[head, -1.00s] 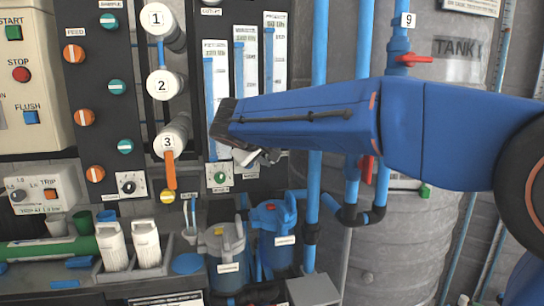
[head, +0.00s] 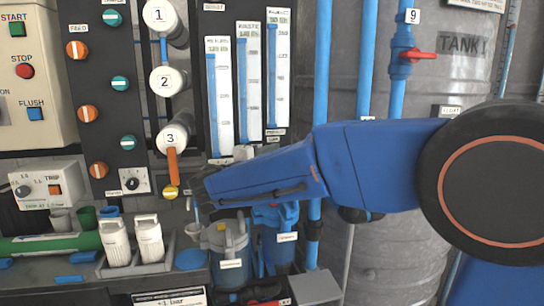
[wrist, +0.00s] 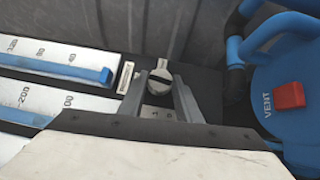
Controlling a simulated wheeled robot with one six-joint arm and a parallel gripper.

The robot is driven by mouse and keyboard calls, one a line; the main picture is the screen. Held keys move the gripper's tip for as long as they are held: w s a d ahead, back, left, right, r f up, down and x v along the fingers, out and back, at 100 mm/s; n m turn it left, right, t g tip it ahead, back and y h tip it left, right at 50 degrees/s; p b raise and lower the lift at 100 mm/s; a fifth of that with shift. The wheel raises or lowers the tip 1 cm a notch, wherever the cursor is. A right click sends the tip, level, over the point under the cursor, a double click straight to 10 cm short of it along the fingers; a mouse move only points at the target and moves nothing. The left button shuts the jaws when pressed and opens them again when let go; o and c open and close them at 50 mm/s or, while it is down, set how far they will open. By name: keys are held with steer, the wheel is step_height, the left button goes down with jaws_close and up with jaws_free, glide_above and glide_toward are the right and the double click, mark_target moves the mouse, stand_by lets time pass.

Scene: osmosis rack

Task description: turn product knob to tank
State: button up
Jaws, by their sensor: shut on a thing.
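A small round pale knob (wrist: 161,77) with a dark slot across its face is on the dark panel in the wrist view, just past the ends of the flow meters. The two grey fingers of my gripper (wrist: 160,86) stand on either side of it and are shut on it. A small white label (wrist: 125,77) lies beside the knob; its words are too small to read. In the head view my gripper (head: 204,186) reaches the lower panel from the right and hides the knob and its plate.
Flow meters (head: 248,90) stand above my gripper. Blue pipes (head: 318,60) and a grey tank (head: 450,85) are behind my arm. Orange handle (head: 173,166) is just left.

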steer(key=shift+f+n+t, duration=0.15)
steer(key=shift+n+t, duration=0.35)
steer(key=shift+t, duration=0.1)
steer(key=o, duration=1.1)
steer(key=shift+c, duration=0.2)
steer(key=v, duration=1.7)
steer(key=shift+f, duration=0.25)
steer(key=shift+s+a, duration=0.15)
